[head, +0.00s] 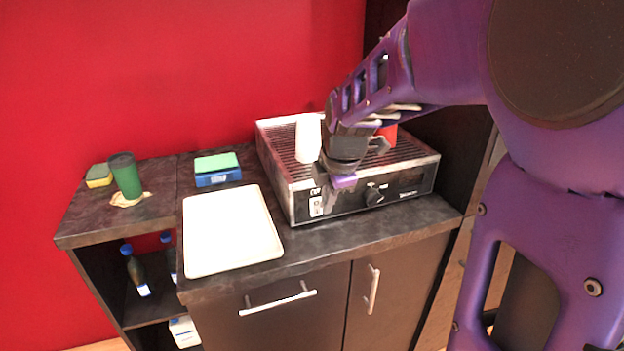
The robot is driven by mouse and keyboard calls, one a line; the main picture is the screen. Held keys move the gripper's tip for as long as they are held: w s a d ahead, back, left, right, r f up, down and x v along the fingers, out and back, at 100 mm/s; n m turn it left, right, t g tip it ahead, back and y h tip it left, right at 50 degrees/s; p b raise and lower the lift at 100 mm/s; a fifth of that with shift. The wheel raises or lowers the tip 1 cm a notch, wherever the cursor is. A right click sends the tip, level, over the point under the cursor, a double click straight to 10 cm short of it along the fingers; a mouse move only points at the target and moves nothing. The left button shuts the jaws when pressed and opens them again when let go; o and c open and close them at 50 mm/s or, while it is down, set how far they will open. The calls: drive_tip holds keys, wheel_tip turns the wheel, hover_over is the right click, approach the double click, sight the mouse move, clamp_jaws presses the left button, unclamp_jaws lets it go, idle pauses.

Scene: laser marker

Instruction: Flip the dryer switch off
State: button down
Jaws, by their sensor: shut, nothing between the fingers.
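The dryer (292,184) is a metal box with a slatted top and a black front panel, standing on the dark counter. Its white rocker switch (316,206) is at the left end of the front panel. A round black knob (375,196) is right of the middle. My gripper (343,181) is shut and empty, with purple tips in front of the panel's upper edge, right of and above the switch. I cannot tell whether it touches the panel. The switch is small, and its position cannot be made out.
A white cup (308,138) and a partly hidden red object (389,133) stand on the dryer top. A white tray (230,262) lies left of the dryer. Behind it is a blue and green box (217,170). A green cup (126,177) and a sponge (99,176) are far left.

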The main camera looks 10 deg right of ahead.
wheel_tip(320, 180, up, 10)
drive_tip(key=p, duration=0.5)
drive_tip(key=shift+s+f, duration=0.2)
drive_tip(key=shift+s, duration=0.25)
